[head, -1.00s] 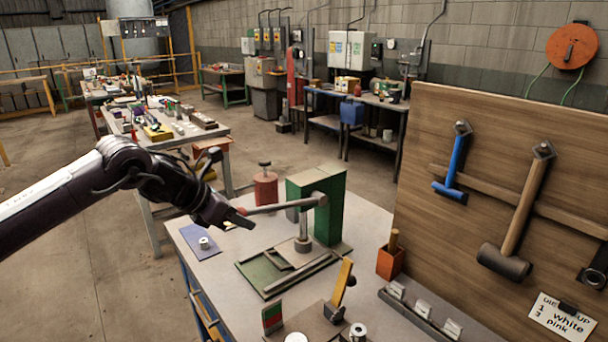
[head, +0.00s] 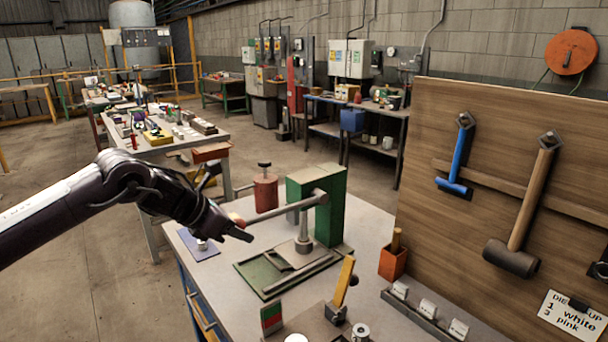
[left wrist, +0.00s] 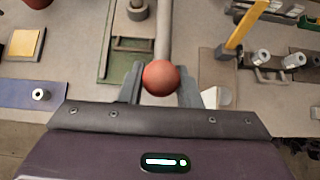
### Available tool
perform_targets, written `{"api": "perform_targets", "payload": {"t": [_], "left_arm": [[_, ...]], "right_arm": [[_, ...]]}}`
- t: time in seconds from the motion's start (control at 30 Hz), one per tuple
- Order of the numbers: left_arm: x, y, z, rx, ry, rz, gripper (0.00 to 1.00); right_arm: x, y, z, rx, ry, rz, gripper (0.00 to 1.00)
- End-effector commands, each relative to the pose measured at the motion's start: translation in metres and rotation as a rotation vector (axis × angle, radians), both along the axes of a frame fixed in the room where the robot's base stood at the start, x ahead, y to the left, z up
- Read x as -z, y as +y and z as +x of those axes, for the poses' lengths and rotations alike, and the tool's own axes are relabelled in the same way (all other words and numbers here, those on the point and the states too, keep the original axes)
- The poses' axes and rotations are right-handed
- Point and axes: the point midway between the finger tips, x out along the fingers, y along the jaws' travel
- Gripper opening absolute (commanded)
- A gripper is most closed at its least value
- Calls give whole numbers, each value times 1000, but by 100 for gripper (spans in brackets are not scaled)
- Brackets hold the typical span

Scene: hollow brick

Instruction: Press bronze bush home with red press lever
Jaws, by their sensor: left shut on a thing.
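The green press (head: 330,212) stands on the bench with its grey lever (head: 275,212) reaching left from the pivot. The lever's red ball knob shows in the left wrist view (left wrist: 161,78) between the fingers of my left gripper (head: 243,230). This gripper is shut on the knob, and the lever slopes down towards it. The press ram (head: 304,230) points down over the green base plate (head: 258,272). I cannot make out a bronze bush under the ram. A silver ring-shaped piece (left wrist: 40,94) lies on the blue mat (left wrist: 15,93). My right gripper is out of view.
A red can (head: 265,192) stands behind the lever. An orange box (head: 393,262) and a rack of pale blocks (head: 428,308) are at right. A yellow-handled tool (head: 344,282) stands in front.

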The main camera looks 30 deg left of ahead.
Motion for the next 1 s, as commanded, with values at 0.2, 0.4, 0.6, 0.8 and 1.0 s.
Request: {"api": "perform_targets", "payload": {"t": [0.2,0.4,0.6,0.8,1.0], "left_arm": [[20,-1,-4,4,18,0,3],[22,-2,-4,6,19,-1,0],[18,-1,-3,4,11,0,0],[16,0,-2,2,5,0,6],[15,0,-2,1,3,0,32]], "right_arm": [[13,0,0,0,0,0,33],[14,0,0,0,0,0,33],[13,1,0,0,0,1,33],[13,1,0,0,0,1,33],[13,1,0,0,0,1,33]]}}
